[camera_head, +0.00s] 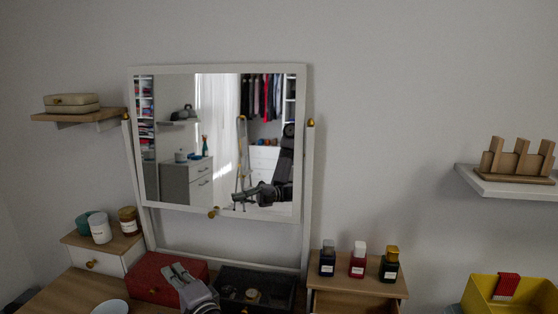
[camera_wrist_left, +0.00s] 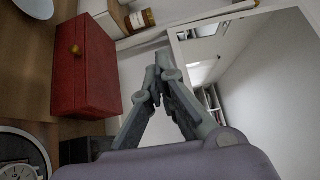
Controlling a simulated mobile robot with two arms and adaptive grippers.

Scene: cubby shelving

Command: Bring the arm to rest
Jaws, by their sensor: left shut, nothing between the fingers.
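My left gripper (camera_head: 178,272) shows at the bottom of the head view, in front of the red box (camera_head: 150,278). Its grey fingers are closed together with nothing between them. In the left wrist view the gripper (camera_wrist_left: 157,72) has its fingertips meeting, with the red box (camera_wrist_left: 92,70) to the left and the mirror frame (camera_wrist_left: 180,62) to the right. The fingers look clear of both, though the exact gap to the box is hard to judge. My right gripper is not in view.
A white-framed mirror (camera_head: 140,70) stands behind the boxes. A dark open box (camera_head: 285,285) holds small items. Perfume bottles (camera_head: 357,262) stand on the right drawer unit, jars (camera_head: 101,228) on the left one. A yellow bin (camera_head: 480,292) is at lower right. Wall shelves flank the mirror.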

